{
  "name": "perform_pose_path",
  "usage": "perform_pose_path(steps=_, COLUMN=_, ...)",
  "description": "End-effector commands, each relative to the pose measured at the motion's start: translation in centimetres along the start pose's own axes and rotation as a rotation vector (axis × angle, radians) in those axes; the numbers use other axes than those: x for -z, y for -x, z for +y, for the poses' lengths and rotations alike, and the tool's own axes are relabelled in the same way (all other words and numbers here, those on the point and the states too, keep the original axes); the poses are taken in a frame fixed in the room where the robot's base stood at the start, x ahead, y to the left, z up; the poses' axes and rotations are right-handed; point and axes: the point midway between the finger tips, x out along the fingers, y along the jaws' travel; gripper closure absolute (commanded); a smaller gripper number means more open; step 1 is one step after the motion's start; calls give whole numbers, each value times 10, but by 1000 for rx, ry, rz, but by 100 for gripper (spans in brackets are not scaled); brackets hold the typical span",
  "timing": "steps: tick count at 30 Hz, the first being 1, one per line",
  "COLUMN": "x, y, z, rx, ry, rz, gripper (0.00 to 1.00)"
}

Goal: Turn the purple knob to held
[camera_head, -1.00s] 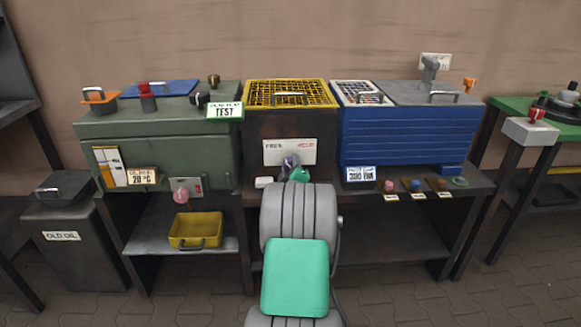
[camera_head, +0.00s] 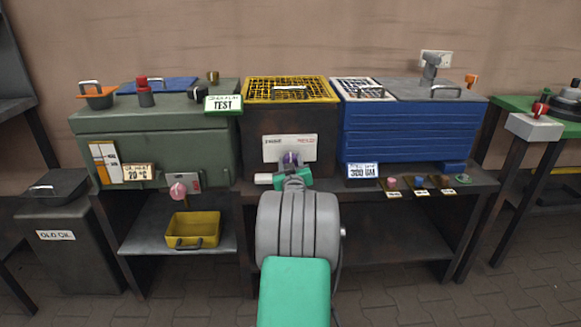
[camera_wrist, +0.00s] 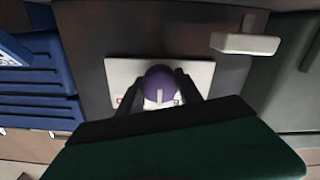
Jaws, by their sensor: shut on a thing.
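The purple knob (camera_head: 290,159) sits on a white label plate (camera_head: 308,147) on the front of the dark box with the yellow grid top. My gripper (camera_head: 291,172) is in front of it, with its green body low against the plate. In the wrist view the purple knob (camera_wrist: 160,84) lies between my gripper's two dark fingers (camera_wrist: 160,88), which are shut on it. A pale pointer mark on the knob points roughly toward my gripper. The plate's lettering is partly hidden and too small to read surely.
A pale block (camera_head: 264,179) sticks out left of my gripper. A green tank (camera_head: 155,150) stands left and a blue ribbed cabinet (camera_head: 400,135) right. Several small coloured knobs (camera_head: 418,182) line the bench edge. A yellow tray (camera_head: 193,229) sits on the lower shelf.

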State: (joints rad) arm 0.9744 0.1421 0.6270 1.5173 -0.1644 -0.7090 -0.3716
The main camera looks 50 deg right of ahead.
Motion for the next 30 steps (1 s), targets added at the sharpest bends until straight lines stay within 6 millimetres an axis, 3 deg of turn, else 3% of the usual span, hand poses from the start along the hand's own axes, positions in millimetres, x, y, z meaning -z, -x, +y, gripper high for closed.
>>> perform_pose_path(steps=18, x=-1, y=0, z=1, rx=0, ry=-540, rz=1, gripper=98)
perform_pose_path(steps=30, x=-1, y=0, z=1, rx=0, ry=-700, rz=-1, gripper=98)
